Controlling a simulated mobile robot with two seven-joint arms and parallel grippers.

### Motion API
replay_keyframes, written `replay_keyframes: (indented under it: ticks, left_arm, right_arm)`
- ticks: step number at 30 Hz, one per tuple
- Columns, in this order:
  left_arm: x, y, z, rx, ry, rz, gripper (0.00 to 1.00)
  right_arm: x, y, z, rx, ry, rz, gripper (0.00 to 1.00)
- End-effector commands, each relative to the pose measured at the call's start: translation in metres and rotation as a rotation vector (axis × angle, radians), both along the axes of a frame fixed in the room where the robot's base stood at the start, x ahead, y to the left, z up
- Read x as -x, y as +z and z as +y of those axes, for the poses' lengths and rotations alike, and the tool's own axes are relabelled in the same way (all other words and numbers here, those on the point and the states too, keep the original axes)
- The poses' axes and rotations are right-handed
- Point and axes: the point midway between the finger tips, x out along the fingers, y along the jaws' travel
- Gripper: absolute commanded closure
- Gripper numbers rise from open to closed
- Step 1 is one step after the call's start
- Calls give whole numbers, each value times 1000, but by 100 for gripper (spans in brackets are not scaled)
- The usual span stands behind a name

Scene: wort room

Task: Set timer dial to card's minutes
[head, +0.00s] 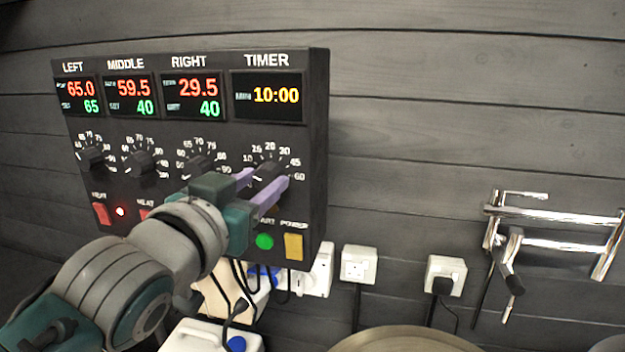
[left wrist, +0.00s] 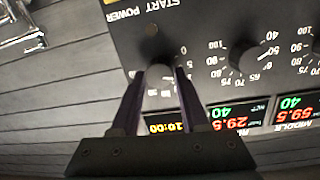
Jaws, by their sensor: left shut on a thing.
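The dark control panel (head: 225,140) hangs on the wall in the head view. Its timer display (head: 268,96) reads 10:00. The timer dial (head: 268,171) sits below it, with marks including 10, 15, 20, 30, 45 and 60 around it. My left gripper (head: 264,185) has its purple fingers on either side of this dial and is shut on it. The left wrist view shows the panel upside down, with the timer dial (left wrist: 159,76) between the fingers. The dial's pointer is hard to make out. No card with minutes is visible. My right gripper is not in view.
Three other dials and the LEFT, MIDDLE and RIGHT displays fill the panel's left part. The green start button (head: 264,241) and yellow power switch (head: 293,246) are just below the timer dial. Sockets (head: 359,264), cables and metal pipes (head: 555,220) are on the wall.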

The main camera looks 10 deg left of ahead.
Motion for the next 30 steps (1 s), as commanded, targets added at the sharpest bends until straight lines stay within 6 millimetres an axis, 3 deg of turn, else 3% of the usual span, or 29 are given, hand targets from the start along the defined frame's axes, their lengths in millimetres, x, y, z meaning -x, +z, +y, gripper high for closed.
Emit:
replay_keyframes:
  ticks: [18, 30]
  left_arm:
    - [0, 1, -2, -541, -1, -22, 100]
    - [0, 1, -3, -712, 0, -27, 100]
  right_arm:
    - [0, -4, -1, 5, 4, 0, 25]
    - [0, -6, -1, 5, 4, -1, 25]
